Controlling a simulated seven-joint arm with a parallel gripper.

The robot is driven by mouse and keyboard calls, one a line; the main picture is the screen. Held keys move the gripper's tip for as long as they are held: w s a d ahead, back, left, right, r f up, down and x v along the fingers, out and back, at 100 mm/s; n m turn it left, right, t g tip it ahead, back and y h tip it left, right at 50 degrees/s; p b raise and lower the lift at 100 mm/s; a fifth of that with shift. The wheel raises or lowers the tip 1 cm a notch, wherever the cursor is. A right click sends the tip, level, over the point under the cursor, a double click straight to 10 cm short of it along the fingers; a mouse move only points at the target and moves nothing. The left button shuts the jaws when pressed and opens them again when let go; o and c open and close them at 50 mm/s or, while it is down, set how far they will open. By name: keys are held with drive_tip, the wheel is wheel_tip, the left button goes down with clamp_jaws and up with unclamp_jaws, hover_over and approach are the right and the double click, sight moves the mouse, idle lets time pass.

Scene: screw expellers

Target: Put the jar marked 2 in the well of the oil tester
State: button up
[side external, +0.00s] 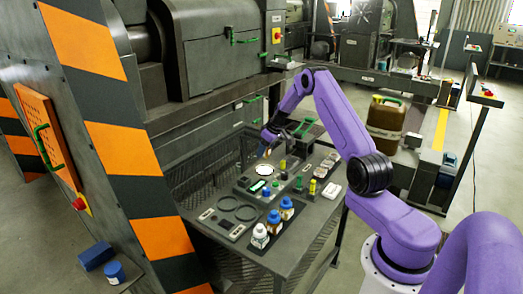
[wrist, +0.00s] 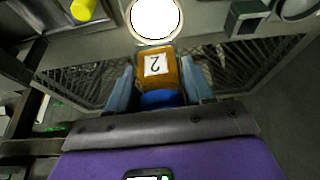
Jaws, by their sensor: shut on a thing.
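The jar marked 2 (wrist: 172,74) is amber with a white label and a blue lid. The label reads upside down in the wrist view. My gripper (wrist: 160,88) is shut on it, one blue-grey finger on each side near the lid. In the side external view my gripper (side external: 268,150) is above the back of the bench, and the jar is small and mostly hidden there. The oil tester (side external: 249,184) is a dark box with a bright white round well (side external: 264,170). The well (wrist: 155,18) also shows just beyond the jar in the wrist view, apart from it in the picture.
Small yellow and green items (side external: 312,187) stand right of the tester. A black-and-orange striped machine panel (side external: 130,150) rises at left.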

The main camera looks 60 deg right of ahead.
sight(265, 158)
drive_tip(key=shift+f, duration=2.15)
drive_tip(key=shift+f, duration=1.1)
idle(1.2)
drive_tip(key=o, duration=1.3)
drive_tip(key=shift+s, duration=0.1)
drive_tip(key=c, duration=0.4)
drive_tip(key=shift+o, duration=1.7)
drive_tip(key=shift+r, duration=4.5)
